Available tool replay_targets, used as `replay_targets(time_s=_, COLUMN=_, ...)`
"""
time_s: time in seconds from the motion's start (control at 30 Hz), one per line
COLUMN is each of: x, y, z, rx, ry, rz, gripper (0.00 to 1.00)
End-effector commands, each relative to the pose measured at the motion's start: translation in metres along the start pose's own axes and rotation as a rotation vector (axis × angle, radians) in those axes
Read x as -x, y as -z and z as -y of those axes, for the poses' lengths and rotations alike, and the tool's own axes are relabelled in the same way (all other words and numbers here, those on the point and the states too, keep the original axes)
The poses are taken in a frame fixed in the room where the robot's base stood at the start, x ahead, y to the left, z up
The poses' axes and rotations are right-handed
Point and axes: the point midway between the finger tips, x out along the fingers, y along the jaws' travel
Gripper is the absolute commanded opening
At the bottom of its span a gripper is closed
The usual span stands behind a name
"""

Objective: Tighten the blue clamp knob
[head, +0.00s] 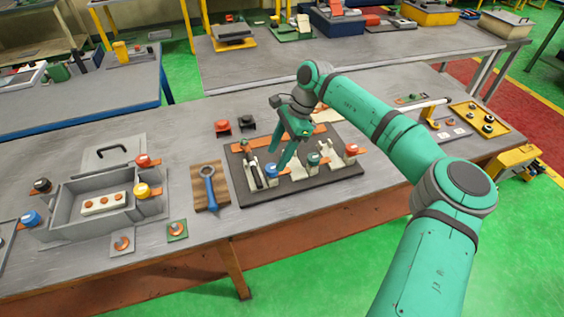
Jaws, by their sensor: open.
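A blue knob (272,171) sits near the front of the dark base board (330,184), in a row with other coloured knobs. My gripper (281,158) points down over the board, with its green fingers apart. Its fingertips are close above and beside the blue knob. I cannot tell from this view whether they touch it. Nothing shows between the fingers. A second blue knob (31,219) stands at the left corner of the grey box, far from my gripper.
A green knob (313,159) and a red knob (351,149) stand right of the blue one. A blue wrench (209,185) lies on a wooden block to the left. The grey box (84,222) holds a white strip. A yellow tray (482,120) lies at the right.

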Motion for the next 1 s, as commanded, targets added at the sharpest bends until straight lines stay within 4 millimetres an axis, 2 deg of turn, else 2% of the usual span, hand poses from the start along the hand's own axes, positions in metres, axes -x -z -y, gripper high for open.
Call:
replay_targets(time_s=0.1, x=-0.019, y=0.001, z=-0.001, rx=-0.001, ry=-0.002, rz=0.000, gripper=0.53)
replay_targets(time_s=0.3, x=-0.036, y=0.002, z=-0.001, rx=-0.003, ry=0.001, rz=0.001, gripper=0.53)
replay_targets(time_s=0.67, x=-0.040, y=0.002, z=-0.001, rx=-0.003, ry=0.001, rz=0.000, gripper=0.53)
replay_targets(time_s=0.83, x=-0.040, y=0.002, z=0.000, rx=-0.003, ry=0.003, rz=0.000, gripper=0.12)
replay_targets(time_s=0.93, x=-0.039, y=0.001, z=0.001, rx=-0.003, ry=0.005, rz=0.000, gripper=0.12)
replay_targets(time_s=0.97, x=-0.029, y=0.026, z=-0.007, rx=-0.010, ry=0.008, rz=0.000, gripper=0.12)
replay_targets(time_s=1.0, x=-0.032, y=0.018, z=-0.005, rx=-0.008, ry=0.008, rz=-0.001, gripper=0.12)
